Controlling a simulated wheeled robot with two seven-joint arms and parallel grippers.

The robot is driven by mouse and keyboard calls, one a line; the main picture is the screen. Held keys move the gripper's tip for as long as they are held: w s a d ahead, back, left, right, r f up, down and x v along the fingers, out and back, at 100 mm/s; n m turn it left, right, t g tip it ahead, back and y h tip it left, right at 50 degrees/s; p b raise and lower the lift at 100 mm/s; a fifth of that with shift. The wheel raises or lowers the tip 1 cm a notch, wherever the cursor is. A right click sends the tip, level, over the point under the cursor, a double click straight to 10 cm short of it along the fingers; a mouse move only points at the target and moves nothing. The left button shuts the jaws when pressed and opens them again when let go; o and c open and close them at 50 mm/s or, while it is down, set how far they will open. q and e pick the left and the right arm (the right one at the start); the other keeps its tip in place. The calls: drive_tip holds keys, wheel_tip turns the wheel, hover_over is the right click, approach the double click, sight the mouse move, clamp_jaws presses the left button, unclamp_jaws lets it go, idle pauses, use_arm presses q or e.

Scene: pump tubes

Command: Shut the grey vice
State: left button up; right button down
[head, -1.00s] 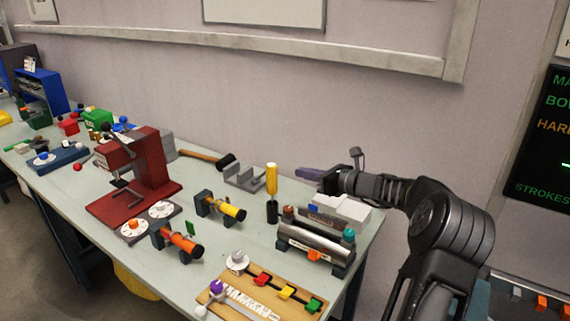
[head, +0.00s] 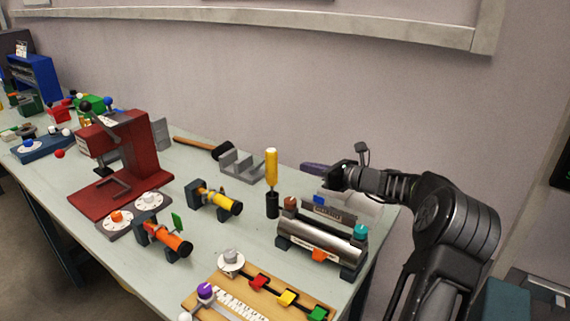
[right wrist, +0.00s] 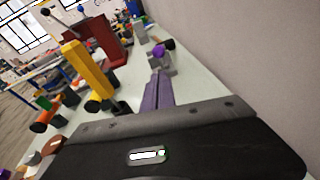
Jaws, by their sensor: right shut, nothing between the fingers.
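A grey piece with upright plates (head: 241,165) stands on the bench in the head view, left of my right gripper. It may be the grey vice, and a gap shows between its plates. It also shows in the right wrist view (right wrist: 160,63), beyond my fingertips, with a small purple part near it. My right gripper (head: 305,166) has purple fingers, shut and empty, pointing left over the back of the bench, apart from the grey piece. The fingers also show in the right wrist view (right wrist: 158,82). My left gripper is out of view.
A yellow-handled tool (head: 271,168) stands upright in a black holder, just in front of the grey piece. A hammer (head: 203,147) lies behind it to the left. A red press (head: 120,160) stands farther left. A steel cylinder unit (head: 320,238) sits below my right arm. The wall is close behind.

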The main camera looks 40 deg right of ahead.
drive_tip(key=shift+w, duration=0.1)
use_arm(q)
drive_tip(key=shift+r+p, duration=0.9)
use_arm(e)
drive_tip(key=x, duration=1)
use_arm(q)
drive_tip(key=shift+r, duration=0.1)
